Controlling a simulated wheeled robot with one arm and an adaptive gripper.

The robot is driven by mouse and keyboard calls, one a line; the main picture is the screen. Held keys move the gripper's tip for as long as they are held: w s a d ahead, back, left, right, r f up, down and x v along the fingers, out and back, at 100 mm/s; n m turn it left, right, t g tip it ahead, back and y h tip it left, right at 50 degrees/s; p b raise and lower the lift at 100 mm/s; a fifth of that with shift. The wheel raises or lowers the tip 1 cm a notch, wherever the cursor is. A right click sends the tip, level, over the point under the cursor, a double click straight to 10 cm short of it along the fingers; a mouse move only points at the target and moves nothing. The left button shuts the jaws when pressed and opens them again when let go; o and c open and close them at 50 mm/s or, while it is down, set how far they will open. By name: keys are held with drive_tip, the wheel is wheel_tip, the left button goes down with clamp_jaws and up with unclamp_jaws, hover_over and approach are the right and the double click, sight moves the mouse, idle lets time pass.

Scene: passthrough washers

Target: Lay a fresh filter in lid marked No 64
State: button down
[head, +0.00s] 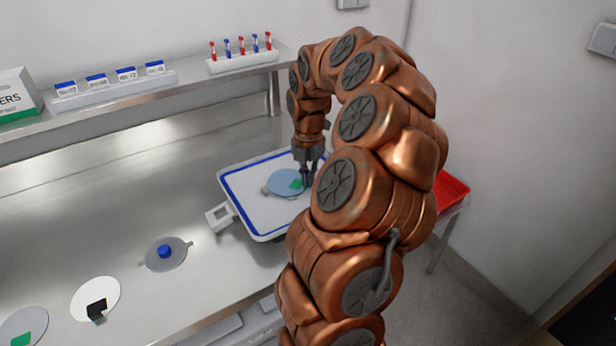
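My gripper (306,181) points down over the right edge of a pale blue disc (279,179) with a green tab, which looks like a filter. The disc lies on, or just above, a white tray (250,214) with a blue border. My gripper's fingers are small and dark, and I cannot tell whether they grip the disc. Also on the bench are a white disc (88,291) with a black tab and a grey disc (17,323) with a green tab, cut by the frame edge. No mark reading No 64 is legible, so I cannot tell which thing is that lid.
A grey round piece (178,256) with a blue knob lies on the metal bench (120,210). The shelf (192,85) behind holds blue-topped labelled boxes (97,83), a rack (241,64) of red and blue items and a white-green box (14,100). A red bin (452,190) stands right, partly behind my arm.

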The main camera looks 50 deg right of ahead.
drive_tip(key=shift+f, duration=0.3)
idle(0.5)
drive_tip(key=c, duration=1.2)
unclamp_jaws()
drive_tip(key=shift+c, duration=0.2)
drive_tip(key=o, duration=0.5)
drive_tip(key=shift+r, duration=0.1)
drive_tip(key=shift+r+p, duration=1.65)
drive_tip(key=shift+r, duration=1.75)
